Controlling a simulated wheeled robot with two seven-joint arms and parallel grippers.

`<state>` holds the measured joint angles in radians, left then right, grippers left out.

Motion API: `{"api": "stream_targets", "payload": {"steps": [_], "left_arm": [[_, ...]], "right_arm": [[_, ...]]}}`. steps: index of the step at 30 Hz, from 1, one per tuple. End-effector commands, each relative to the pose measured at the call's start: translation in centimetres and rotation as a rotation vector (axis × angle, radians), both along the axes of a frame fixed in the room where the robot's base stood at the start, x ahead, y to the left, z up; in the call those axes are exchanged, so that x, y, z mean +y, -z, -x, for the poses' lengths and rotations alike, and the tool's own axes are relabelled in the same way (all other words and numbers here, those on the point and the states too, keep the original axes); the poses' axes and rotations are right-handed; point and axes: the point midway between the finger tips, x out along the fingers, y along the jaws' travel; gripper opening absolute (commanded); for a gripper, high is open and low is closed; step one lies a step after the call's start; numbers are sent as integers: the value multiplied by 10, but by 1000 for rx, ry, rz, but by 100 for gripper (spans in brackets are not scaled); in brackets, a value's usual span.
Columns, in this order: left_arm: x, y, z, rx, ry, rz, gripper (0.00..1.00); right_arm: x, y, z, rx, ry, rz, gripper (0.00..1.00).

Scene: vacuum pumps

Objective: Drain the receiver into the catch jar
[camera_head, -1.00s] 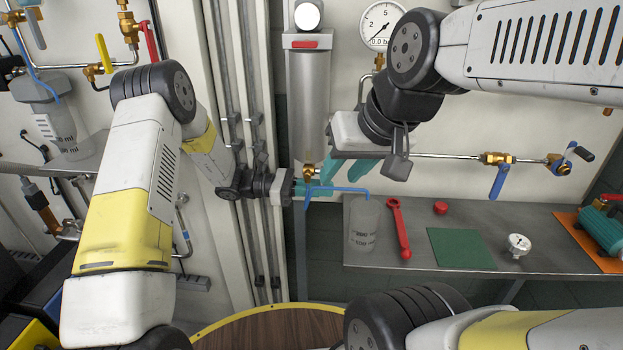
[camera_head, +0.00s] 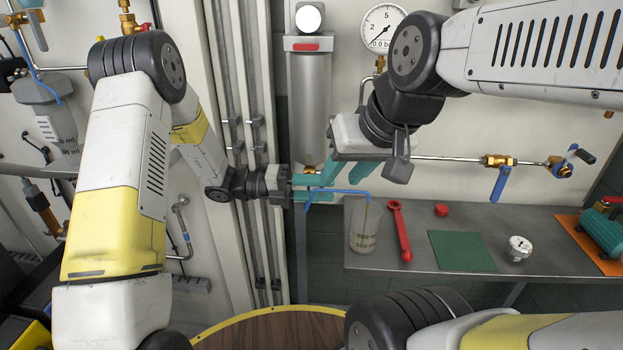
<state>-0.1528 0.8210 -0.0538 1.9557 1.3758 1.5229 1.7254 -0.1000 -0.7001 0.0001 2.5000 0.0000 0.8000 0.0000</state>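The receiver (camera_head: 309,105) is a grey upright cylinder on the wall, with a brass drain fitting partly hidden at its foot. A thin blue tube (camera_head: 345,191) runs from below it to over the catch jar (camera_head: 363,235). The clear jar stands on the bench; its contents look brownish, and a thin line drops from the tube end into it. My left gripper (camera_head: 312,188) has its teal fingers at the drain fitting, beside the blue tube; what lies between them is hidden. My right gripper (camera_head: 345,172) is just right of the fitting, its teal fingers spread, with nothing visible between them.
The grey bench (camera_head: 400,262) holds a red wrench (camera_head: 400,230), a red cap (camera_head: 441,210), a green mat (camera_head: 461,250) and a small gauge (camera_head: 519,247). A wall gauge (camera_head: 382,27) and a blue-handled valve (camera_head: 498,180) are on the right. A round wooden table (camera_head: 275,330) is in front.

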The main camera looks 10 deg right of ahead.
Motion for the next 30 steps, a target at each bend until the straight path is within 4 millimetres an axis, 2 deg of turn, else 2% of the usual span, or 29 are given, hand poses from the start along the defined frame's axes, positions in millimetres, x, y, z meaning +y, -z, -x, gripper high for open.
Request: {"api": "stream_targets", "payload": {"steps": [11, 30], "left_arm": [[1, 0, 0, -2, 1, -1, 39], [19, 0, -5, -2, 1, -1, 39]], "right_arm": [[0, 0, 0, 0, 0, 0, 36], [0, 0, 0, 0, 0, 0, 36]]}}
